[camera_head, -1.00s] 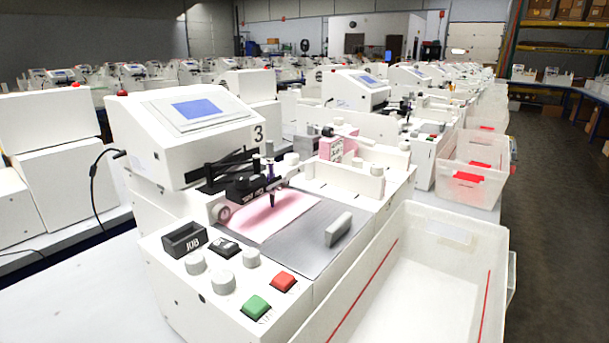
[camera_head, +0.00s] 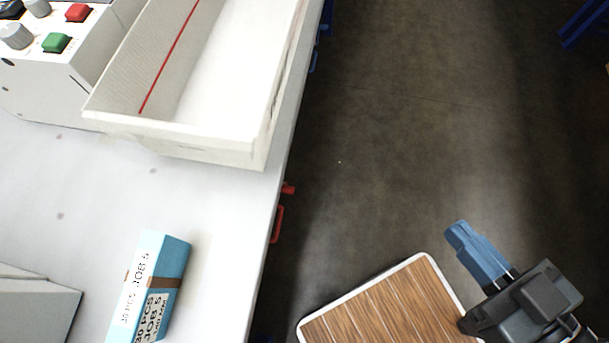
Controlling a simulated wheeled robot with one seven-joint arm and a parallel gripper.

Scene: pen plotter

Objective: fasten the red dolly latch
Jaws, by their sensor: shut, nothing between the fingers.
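A red latch (camera_head: 277,224) shows at the right edge of the white table, a bent red bar with a short red piece (camera_head: 289,189) just above it in the picture. Part of it is hidden by the table edge, and I cannot tell how it is set. My gripper (camera_head: 459,233) is at the lower right, over the dark floor, with its blue fingers pointing up and left. It is shut and empty, well to the right of the latch and not touching it.
A white bin (camera_head: 190,140) sits on the white table (camera_head: 90,190) near its edge. A blue job box (camera_head: 150,290) lies in front. A wood-plank panel with a pale rim (camera_head: 390,310) is below, between table and gripper. The floor (camera_head: 420,120) is clear.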

